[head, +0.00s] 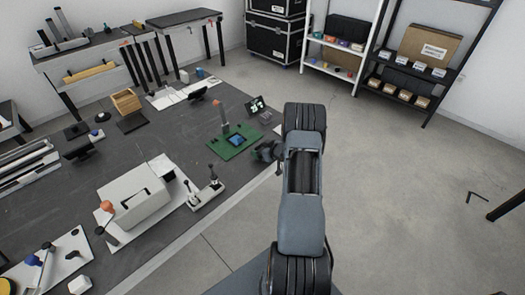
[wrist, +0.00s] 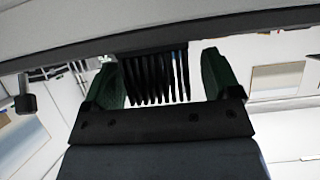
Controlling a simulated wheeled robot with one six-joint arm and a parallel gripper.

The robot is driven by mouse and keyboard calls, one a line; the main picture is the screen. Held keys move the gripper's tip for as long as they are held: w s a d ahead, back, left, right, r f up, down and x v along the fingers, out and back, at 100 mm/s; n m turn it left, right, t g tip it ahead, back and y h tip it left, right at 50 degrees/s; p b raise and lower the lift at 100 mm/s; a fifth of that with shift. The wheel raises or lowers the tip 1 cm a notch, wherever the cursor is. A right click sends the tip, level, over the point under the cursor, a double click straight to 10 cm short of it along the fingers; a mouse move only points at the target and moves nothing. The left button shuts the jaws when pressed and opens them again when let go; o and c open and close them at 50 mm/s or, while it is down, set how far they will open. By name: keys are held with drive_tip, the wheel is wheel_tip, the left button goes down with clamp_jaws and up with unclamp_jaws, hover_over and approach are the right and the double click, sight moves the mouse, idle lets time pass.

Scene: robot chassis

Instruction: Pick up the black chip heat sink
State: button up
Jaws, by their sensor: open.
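The black heat sink (wrist: 155,78), with several parallel fins, shows in the wrist view between the two green fingers of my gripper (wrist: 160,62). My gripper is open. The left finger appears very close to the heat sink's side; I cannot tell whether they touch. A narrow gap shows before the right finger. In the head view my gripper (head: 265,151) is a small dark shape at the table edge, just right of a green board (head: 234,142). I cannot make out the heat sink there.
A grey edge (wrist: 160,32) crosses the top of the wrist view, close to the fingers. On the dark table (head: 150,148) stand a small display (head: 256,105), a joystick device (head: 205,192) and a white box (head: 135,195). Open floor (head: 400,190) lies to the right.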

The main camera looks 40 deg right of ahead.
drive_tip(key=c, duration=1.1)
drive_tip(key=shift+o, duration=0.2)
